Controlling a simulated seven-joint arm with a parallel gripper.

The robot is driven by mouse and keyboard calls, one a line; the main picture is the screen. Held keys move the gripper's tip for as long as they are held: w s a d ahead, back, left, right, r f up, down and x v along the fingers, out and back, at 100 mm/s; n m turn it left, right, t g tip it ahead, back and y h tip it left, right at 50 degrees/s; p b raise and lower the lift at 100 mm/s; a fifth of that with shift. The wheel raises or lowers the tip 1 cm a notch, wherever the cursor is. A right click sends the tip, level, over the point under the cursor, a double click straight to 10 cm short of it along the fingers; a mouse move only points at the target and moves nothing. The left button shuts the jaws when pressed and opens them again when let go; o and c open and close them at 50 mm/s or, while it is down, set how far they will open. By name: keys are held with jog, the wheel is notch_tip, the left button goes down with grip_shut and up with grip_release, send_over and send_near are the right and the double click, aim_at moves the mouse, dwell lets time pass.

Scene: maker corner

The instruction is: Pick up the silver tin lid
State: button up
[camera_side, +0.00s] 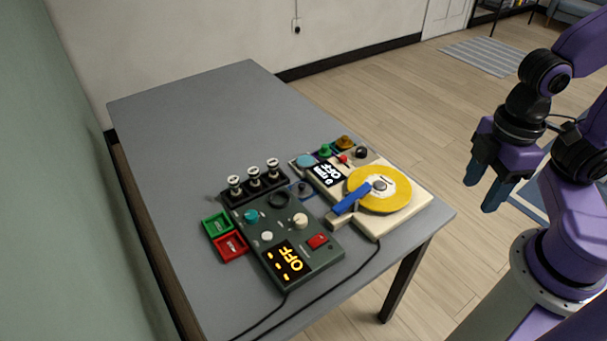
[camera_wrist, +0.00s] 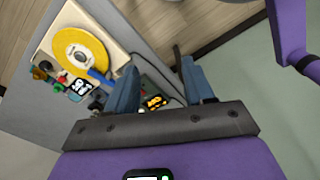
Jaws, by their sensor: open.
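I cannot make out a silver tin lid for certain in either view. A small grey round piece (camera_side: 379,186) sits at the centre of a yellow disc (camera_side: 396,197) on a cream device (camera_side: 412,211), but I cannot tell what it is. The disc also shows at the upper left of the wrist view (camera_wrist: 72,62). My gripper (camera_side: 482,191) is open and empty, with blue fingers pointing down, right of the table and apart from everything on it. In the wrist view its fingers (camera_wrist: 158,68) frame the table's edge and hide part of the devices.
A grey table (camera_side: 190,120) carries the devices; its back and left are clear. A dark green control box (camera_side: 300,248) showing OFF stands near the front. Red (camera_side: 231,247) and green (camera_side: 216,224) trays sit left of it. A blue arm (camera_side: 350,198) crosses the disc. Black cables (camera_side: 350,267) run forward.

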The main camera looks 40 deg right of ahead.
jog(key=n, duration=0.8)
send_over(302, 185)
notch_tip(302, 185, down, 11)
notch_tip(302, 185, down, 16)
jog(key=shift+f, duration=0.1)
grip_shut()
